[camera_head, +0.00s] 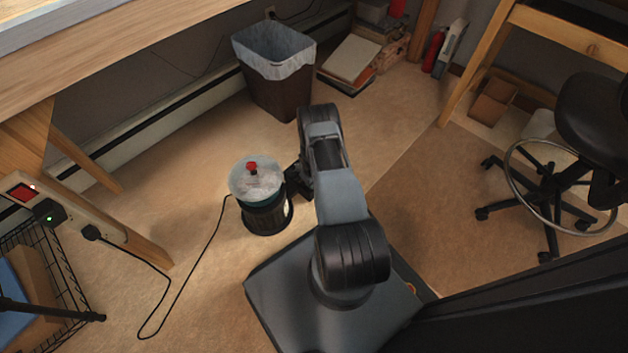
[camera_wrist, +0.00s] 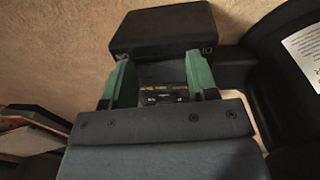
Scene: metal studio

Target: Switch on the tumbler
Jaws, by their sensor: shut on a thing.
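The tumbler (camera_head: 262,214) stands upright on the floor, with a dark round base, a clear lid and a red knob on top. My gripper (camera_head: 296,183) is at its right side; the fingertips are hard to make out there. In the wrist view my gripper (camera_wrist: 161,76) has its green fingers on either side of a dark switch box (camera_wrist: 163,94) with small yellow and white markings, and is shut on it. A black block (camera_wrist: 163,28) lies just beyond the fingertips. A dark curved body with a white label, seemingly the tumbler (camera_wrist: 283,85), fills the right edge. The switch's position cannot be read.
A black cord (camera_head: 186,285) runs from the tumbler to a power strip (camera_head: 75,222) with a lit red switch. A lined waste bin (camera_head: 275,85) stands behind. A wheeled stool (camera_head: 548,190) is at right, a wire basket (camera_head: 62,262) at left. Floor around the tumbler is mostly clear.

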